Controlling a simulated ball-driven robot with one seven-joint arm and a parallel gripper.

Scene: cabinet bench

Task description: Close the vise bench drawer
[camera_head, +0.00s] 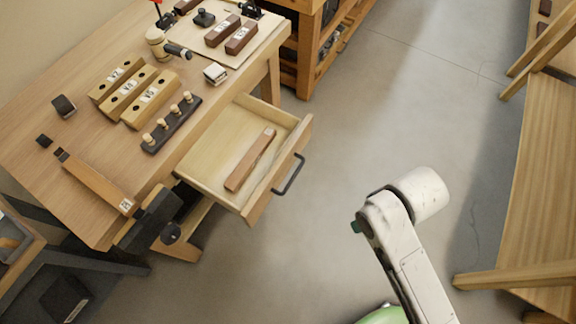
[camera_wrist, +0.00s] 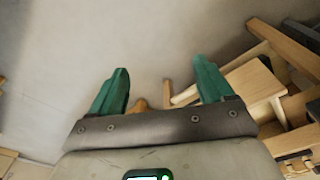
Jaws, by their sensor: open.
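The bench drawer (camera_head: 218,178) sticks out open from the front of the wooden bench (camera_head: 62,128). Its front panel carries a dark bar handle (camera_head: 289,175). A brown wooden bar (camera_head: 250,160) lies inside the drawer. A dark vise (camera_head: 150,222) is mounted at the bench's near corner, below and left of the drawer. My arm stands to the right of the drawer, apart from it, over bare floor. My gripper (camera_wrist: 161,88) shows in the wrist view with two green fingers spread wide and nothing between them. The drawer does not clearly show in the wrist view.
Wooden blocks with holes (camera_head: 132,93), a dark peg rack (camera_head: 171,124) and a white board (camera_head: 232,45) with blocks lie on the bench top. A shelf unit (camera_head: 309,50) stands behind. Wooden furniture (camera_head: 540,180) stands at the right. The floor between drawer and arm is clear.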

